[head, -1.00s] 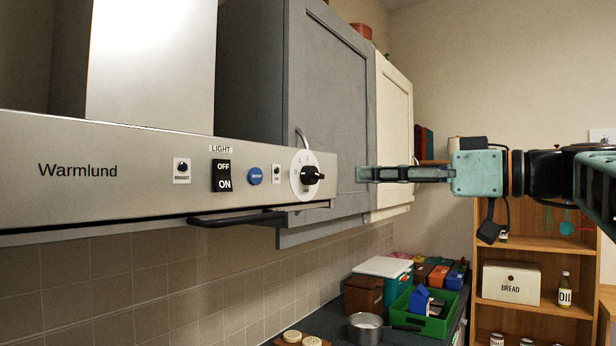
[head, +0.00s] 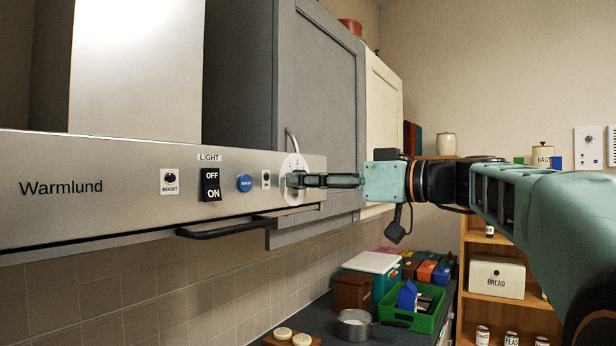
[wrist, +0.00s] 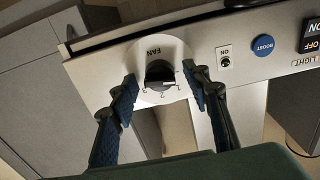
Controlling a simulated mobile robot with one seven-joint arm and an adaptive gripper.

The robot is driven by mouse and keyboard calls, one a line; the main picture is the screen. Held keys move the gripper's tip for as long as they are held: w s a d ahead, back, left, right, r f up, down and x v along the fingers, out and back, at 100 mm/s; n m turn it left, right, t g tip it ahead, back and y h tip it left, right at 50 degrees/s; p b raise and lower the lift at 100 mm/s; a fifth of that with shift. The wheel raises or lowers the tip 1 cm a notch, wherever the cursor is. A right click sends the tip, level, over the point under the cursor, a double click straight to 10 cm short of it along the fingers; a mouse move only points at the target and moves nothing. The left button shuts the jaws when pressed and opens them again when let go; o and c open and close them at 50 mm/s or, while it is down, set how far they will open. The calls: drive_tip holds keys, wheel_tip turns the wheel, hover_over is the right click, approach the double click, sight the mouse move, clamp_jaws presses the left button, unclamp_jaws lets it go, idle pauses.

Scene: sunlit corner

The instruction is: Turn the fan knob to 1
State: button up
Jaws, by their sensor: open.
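The black fan knob (wrist: 160,74) sits on a round white dial marked FAN (wrist: 176,50) with small numbers around it. In the wrist view a pale mark shows at the knob's lower right; I cannot tell exactly which number it faces. My gripper (wrist: 165,80) is open, with one dark blue finger pad on each side of the knob. I see gaps between the pads and the knob. In the head view my gripper (head: 298,181) is at the white dial (head: 291,163) on the hood's right end and hides most of the knob.
The hood front (head: 110,185) also carries a LIGHT switch (head: 210,185), a blue boost button (head: 245,183) and a black bar handle (head: 225,228) below. A grey cabinet (head: 320,110) stands close behind the gripper. A pot (head: 354,326) and green crate (head: 425,321) are on the counter below.

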drive_tip(key=c, duration=1.2)
drive_tip(key=shift+o, duration=0.2)
drive_tip(key=m+b, duration=0.1)
drive_tip(key=m, duration=0.7)
drive_tip(key=shift+b, duration=0.4)
drive_tip(key=shift+m, duration=0.5)
drive_tip(key=o, duration=1.2)
drive_tip(key=shift+c, duration=0.2)
